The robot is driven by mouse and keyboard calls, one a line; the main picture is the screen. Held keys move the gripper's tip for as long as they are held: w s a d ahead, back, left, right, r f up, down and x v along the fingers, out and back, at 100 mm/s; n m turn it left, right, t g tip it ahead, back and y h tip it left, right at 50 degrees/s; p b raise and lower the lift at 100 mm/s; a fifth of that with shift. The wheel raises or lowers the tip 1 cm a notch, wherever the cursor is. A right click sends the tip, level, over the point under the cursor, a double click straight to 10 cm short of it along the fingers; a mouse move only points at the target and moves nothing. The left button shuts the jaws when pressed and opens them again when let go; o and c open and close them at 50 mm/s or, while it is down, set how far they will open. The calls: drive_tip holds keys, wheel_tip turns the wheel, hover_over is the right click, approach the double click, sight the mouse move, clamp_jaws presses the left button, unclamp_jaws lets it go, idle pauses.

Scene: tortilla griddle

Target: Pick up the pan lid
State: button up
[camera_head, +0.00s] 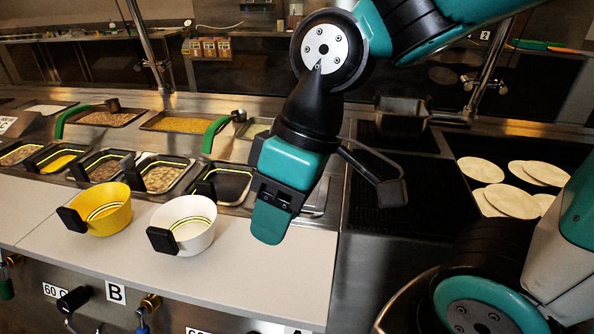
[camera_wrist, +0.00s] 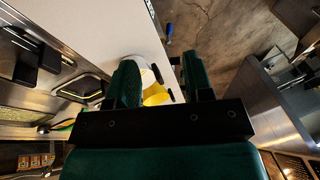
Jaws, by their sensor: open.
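I cannot clearly tell which thing is the pan lid. A dark block with a bar handle (camera_head: 403,108) lies at the back of the black cooking surface in the head view, and I cannot tell if it is a lid. A dark pan (camera_head: 232,186) sits at the right end of the front row. My gripper (camera_head: 270,220) hangs above the white counter's right end, right of the white bowl. In the wrist view my gripper (camera_wrist: 160,68) has its two teal fingers apart with nothing held between them.
A white bowl (camera_head: 184,225) and a yellow bowl (camera_head: 103,209) stand on the white counter (camera_head: 250,270). Several food pans line the back of it. Tortillas (camera_head: 515,200) lie on the right. The counter's front right part is clear.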

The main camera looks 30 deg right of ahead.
drive_tip(key=w+d+f+n+t+h, duration=0.1)
drive_tip(key=w+d+t, duration=0.2)
drive_tip(key=w+d, duration=1.7)
drive_tip(key=shift+n, duration=0.3)
drive_tip(key=x, duration=0.3)
drive_tip(key=d+x, duration=0.1)
drive_tip(key=x, duration=0.7)
drive_tip(key=shift+s+d+f, duration=0.2)
drive_tip(key=shift+d+f, duration=0.1)
drive_tip(key=shift+f, duration=0.1)
drive_tip(key=shift+p+x, duration=0.7)
drive_tip(key=shift+x, duration=2.2)
clamp_jaws()
